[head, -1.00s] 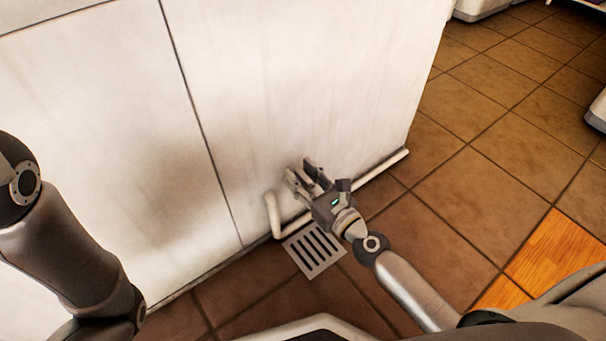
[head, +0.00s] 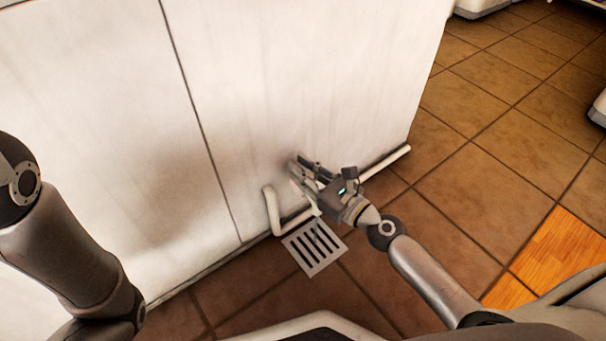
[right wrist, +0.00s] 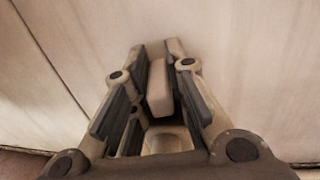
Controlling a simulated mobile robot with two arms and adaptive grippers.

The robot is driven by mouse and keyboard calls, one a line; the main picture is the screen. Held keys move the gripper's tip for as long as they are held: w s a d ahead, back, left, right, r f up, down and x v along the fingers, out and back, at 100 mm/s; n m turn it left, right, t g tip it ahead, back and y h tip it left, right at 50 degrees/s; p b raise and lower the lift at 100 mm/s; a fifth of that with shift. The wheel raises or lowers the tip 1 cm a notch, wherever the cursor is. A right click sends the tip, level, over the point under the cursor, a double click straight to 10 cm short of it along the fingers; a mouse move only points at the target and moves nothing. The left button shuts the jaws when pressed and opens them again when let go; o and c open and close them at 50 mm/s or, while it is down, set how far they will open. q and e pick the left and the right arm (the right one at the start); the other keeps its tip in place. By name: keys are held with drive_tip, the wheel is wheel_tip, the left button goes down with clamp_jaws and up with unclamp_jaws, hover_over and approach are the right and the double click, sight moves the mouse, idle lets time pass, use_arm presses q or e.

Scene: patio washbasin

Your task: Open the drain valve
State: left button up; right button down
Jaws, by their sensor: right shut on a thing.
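The drain valve is mostly hidden behind my right gripper (head: 303,170) in the head view, low against the white cabinet. In the right wrist view a pale, block-like valve handle (right wrist: 160,88) sits between the dark finger pads. My right gripper (right wrist: 155,70) is shut on it there. A white drain pipe (head: 271,212) bends up beside the gripper on its left and runs along the cabinet's foot to the right. My left arm shows at the left of the head view, but its gripper is out of view.
A metal floor grate (head: 300,259) with dark slots lies below the pipe and gripper. The white cabinet wall (head: 100,120) fills the left and middle, with a vertical seam. Brown floor tiles (head: 470,200) lie open to the right, with an orange wooden patch (head: 560,255).

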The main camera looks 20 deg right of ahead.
drive_tip(key=shift+w+d+f+n+g+y+b, duration=0.1)
drive_tip(key=shift+f+n+g+y+b, duration=0.15)
drive_tip(key=shift+n+g+y+b, duration=0.75)
drive_tip(key=shift+r+n+g+y+b, duration=0.15)
drive_tip(key=shift+n+g+y+b, duration=0.35)
drive_tip(key=shift+n+g+y, duration=0.5)
drive_tip(key=shift+r+n+g+y, duration=0.15)
drive_tip(key=shift+n+g+y, duration=0.55)
drive_tip(key=shift+g+y, duration=0.3)
drive_tip(key=n+g+y, duration=0.2)
drive_tip(key=g, duration=0.1)
drive_tip(key=shift+r+n+g+p, duration=0.15)
drive_tip(key=shift+n+g+p, duration=0.15)
drive_tip(key=shift+n+p, duration=0.1)
drive_tip(key=shift+n+g+y, duration=0.4)
drive_tip(key=shift+n+g, duration=0.4)
drive_tip(key=shift+g, duration=0.4)
drive_tip(key=n+g, duration=0.1)
drive_tip(key=g, duration=0.1)
drive_tip(key=n+g, duration=0.1)
drive_tip(key=g, duration=0.1)
drive_tip(key=shift+f+n, duration=0.2)
drive_tip(key=shift+n, duration=0.2)
drive_tip(key=shift+n+g+h+b, duration=0.3)
drive_tip(key=shift+n+g+b, duration=1.3)
drive_tip(key=shift+g, duration=1.4)
drive_tip(key=shift+n, duration=0.3)
